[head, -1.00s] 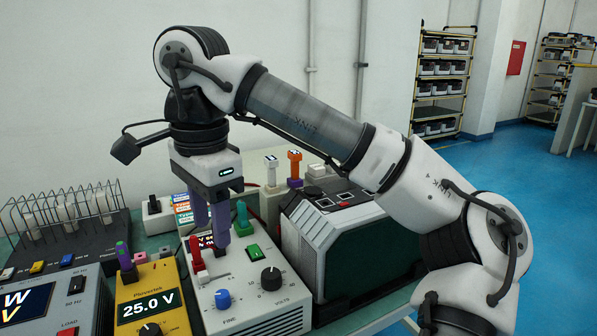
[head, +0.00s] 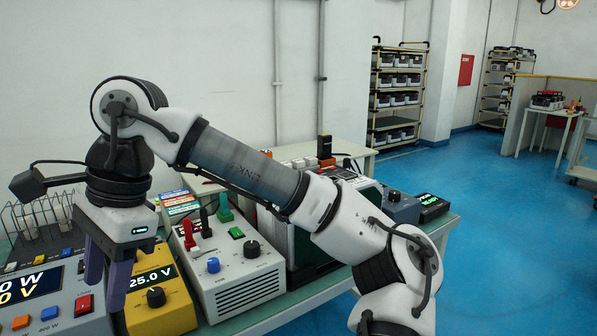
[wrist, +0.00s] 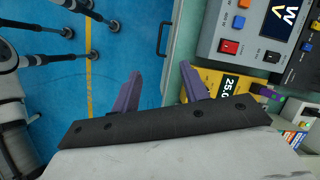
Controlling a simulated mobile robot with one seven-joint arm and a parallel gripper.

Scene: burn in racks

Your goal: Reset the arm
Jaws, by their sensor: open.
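My gripper (head: 108,280) is open and empty in the head view, with its purple fingers pointing down. It hangs above the bench's front left part, in front of the yellow 25.0 V meter (head: 176,309) and the grey power-display unit (head: 88,326). In the wrist view my gripper (wrist: 160,85) has its two purple fingers spread, with the floor and the bench edge below them. My arm reaches across the bench from the lower right, bent at the elbow.
A white supply with knobs (head: 240,286) stands right of the yellow meter. A wire rack (head: 40,214) is behind at left. Blue floor (head: 480,230) lies open to the right. Yellow-framed shelves (head: 398,95) stand at the back.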

